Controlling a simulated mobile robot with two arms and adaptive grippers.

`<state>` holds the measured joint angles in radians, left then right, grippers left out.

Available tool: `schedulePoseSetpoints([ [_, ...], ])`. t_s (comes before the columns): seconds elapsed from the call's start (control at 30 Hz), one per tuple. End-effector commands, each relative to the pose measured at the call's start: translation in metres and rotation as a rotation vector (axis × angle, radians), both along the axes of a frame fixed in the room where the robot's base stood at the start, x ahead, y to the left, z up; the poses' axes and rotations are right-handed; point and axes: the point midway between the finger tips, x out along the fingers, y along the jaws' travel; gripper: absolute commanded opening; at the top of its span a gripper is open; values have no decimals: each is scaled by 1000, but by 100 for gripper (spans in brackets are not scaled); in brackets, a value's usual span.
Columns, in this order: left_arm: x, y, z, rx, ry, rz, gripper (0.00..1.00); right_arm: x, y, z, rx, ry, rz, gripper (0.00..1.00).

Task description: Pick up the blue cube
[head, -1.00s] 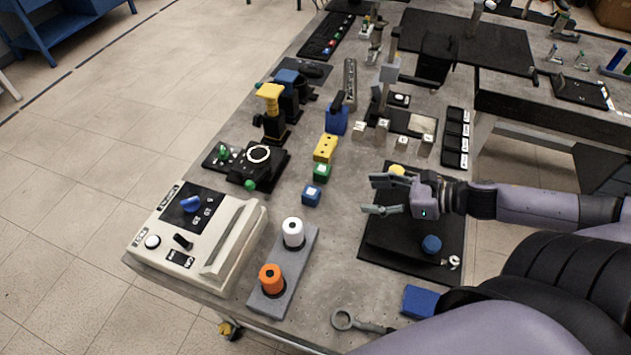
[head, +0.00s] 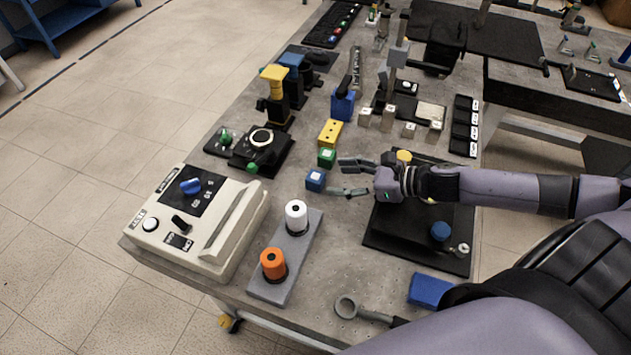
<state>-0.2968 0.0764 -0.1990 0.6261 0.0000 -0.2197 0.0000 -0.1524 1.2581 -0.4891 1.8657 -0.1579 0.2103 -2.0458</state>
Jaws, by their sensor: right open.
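The blue cube (head: 316,180) sits on the grey table, with a pale marking on its face. It stands in front of a green cube (head: 327,157), and a yellow block (head: 330,132) is behind that. My right gripper (head: 343,177) is open and empty just right of the blue cube. Its two fingers point left, toward the cube, one farther back and one nearer. The near fingertip is close to the cube's right side; I cannot tell if it touches. My left gripper is not in view.
A grey stand with a white spool (head: 296,216) and an orange spool (head: 274,264) is in front of the cube. A beige control box (head: 195,222) is at left. A black plate (head: 415,262) lies under my right arm. A blue block (head: 430,290) is near the front edge.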

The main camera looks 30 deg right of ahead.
Motion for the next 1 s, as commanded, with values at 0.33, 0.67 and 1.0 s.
schedulePoseSetpoints([
  [0.33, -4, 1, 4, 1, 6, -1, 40, 19, 15, -7, 1, -2, 0, 57],
  [0.67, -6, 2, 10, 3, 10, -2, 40, 33, 27, -13, 3, -4, 0, 57],
  [1.0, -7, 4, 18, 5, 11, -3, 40, 57, 48, -28, 1, -1, 1, 57],
])
